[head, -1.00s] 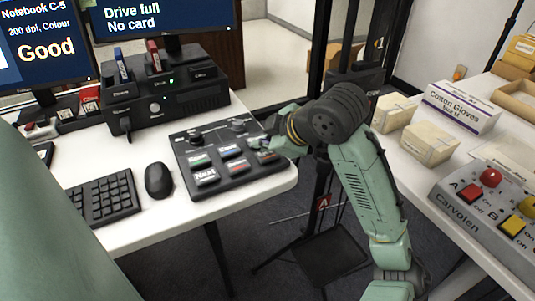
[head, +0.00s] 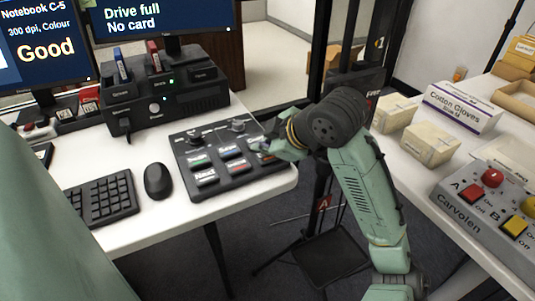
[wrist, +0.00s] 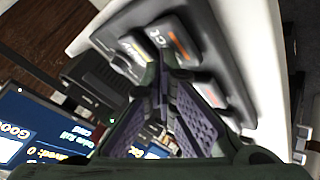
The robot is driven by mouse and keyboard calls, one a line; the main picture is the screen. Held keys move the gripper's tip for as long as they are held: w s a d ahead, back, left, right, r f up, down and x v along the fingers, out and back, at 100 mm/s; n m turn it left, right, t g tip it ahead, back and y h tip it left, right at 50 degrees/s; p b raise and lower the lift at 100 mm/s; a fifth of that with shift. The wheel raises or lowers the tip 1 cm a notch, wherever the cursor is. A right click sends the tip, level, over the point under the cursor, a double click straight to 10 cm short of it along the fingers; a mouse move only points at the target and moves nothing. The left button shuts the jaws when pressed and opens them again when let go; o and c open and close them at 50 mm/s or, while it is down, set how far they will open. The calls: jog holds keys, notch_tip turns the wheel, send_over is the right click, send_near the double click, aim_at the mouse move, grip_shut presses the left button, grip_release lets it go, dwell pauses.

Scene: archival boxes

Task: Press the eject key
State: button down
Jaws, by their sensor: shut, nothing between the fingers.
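The dark key panel (head: 240,185) lies at the front right corner of the white desk, with two rows of keys and knobs along its back. In the wrist view, an orange-marked key (wrist: 178,42) shows the letters "ct", probably the end of "Eject"; the rest of its label is hidden by my fingers. My gripper (head: 262,149) is over the right end of the panel and hides that key in the head view. In the wrist view my gripper (wrist: 163,65) is shut and empty, its tips close to the orange-marked key. I cannot tell whether they touch it.
A black drive unit (head: 165,105) stands behind the panel. A screen (head: 155,18) reads "Drive full, No card". A mouse (head: 158,181) and keyboard (head: 100,200) lie left of the panel. A second table at right holds boxes and a grey control box (head: 475,215).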

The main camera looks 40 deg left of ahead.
aim_at(265, 157)
jog(key=shift+f, duration=0.2)
dwell(0.4)
jog(key=shift+r+p, duration=0.75)
jog(key=shift+r, duration=0.15)
jog(key=shift+r, duration=0.15)
notch_tip(265, 157, up, 5)
jog(key=p, duration=0.4)
jog(key=shift+p, duration=0.35)
